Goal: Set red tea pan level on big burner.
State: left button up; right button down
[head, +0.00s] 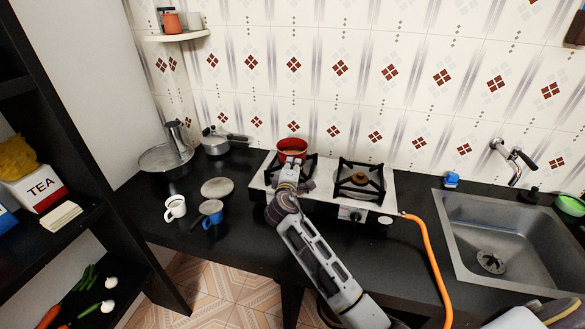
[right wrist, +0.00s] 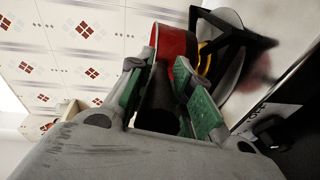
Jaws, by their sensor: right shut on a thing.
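The red tea pan (head: 292,146) is over the left burner (head: 310,165) of the white stove (head: 380,206), near its back edge. Its rim looks roughly level in the head view. My right gripper (head: 288,174) is in front of the pan and shut on its dark handle. In the right wrist view the green-padded fingers (right wrist: 160,82) lie either side of the handle, with the red pan wall (right wrist: 174,42) beyond, close beside the black grate (right wrist: 232,45). I cannot tell whether the pan touches the grate. The right burner (head: 358,180) is bare.
A lidded pot (head: 214,141) and a wide pan (head: 164,158) stand left of the stove. A white mug (head: 175,207) and blue mug (head: 212,217) are at the front left. An orange hose (head: 436,262) runs right of the stove, before the sink (head: 500,235).

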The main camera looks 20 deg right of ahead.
jog(key=c, duration=1.2)
grip_release()
jog(key=shift+f, duration=0.2)
jog(key=v, duration=1.2)
jog(key=shift+r, duration=0.1)
